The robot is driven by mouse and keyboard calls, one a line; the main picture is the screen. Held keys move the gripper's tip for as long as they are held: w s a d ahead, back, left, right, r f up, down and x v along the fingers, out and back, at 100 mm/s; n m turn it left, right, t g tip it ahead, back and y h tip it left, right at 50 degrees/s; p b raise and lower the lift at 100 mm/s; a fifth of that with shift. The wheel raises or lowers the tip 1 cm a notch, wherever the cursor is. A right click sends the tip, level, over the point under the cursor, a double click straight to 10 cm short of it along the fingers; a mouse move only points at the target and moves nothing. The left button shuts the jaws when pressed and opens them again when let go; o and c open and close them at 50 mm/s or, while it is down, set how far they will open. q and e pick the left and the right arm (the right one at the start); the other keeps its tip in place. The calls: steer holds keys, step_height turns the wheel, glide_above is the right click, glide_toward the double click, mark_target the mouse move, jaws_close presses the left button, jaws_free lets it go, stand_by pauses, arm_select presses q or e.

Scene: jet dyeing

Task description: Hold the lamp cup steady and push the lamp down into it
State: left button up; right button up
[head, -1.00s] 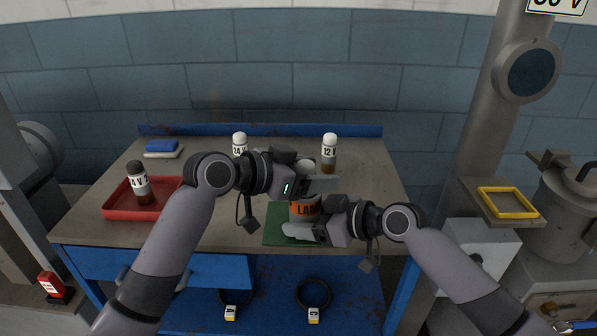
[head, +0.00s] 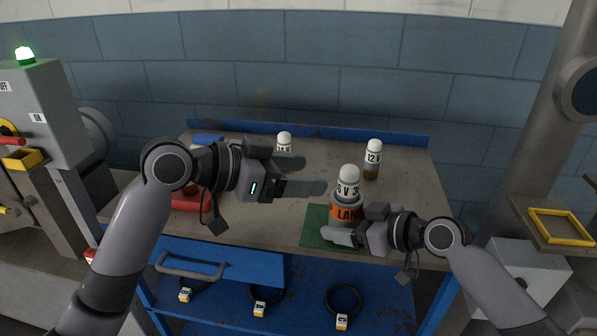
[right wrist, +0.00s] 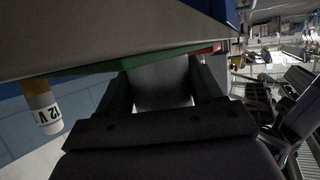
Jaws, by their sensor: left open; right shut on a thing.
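The lamp cup (head: 345,212), grey with an orange lettered band, stands on a green mat (head: 315,229) near the bench's front edge. A white-capped lamp (head: 349,179) with a dark-lettered white label stands upright in its top; how deep it sits is hidden. My right gripper (head: 345,236) is shut on the cup low down; in the right wrist view the cup's grey wall (right wrist: 162,80) is between the fingers. My left gripper (head: 313,175) is open and empty, left of the lamp and apart from it in the picture, its fingers pointing right.
A 12 V lamp (head: 373,157) stands behind the cup to the right. Another white-capped lamp (head: 285,141) stands behind my left gripper. A red tray (head: 190,204) is partly hidden by my left arm. The bench's right part is clear.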

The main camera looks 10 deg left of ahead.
steer(key=o, duration=1.2)
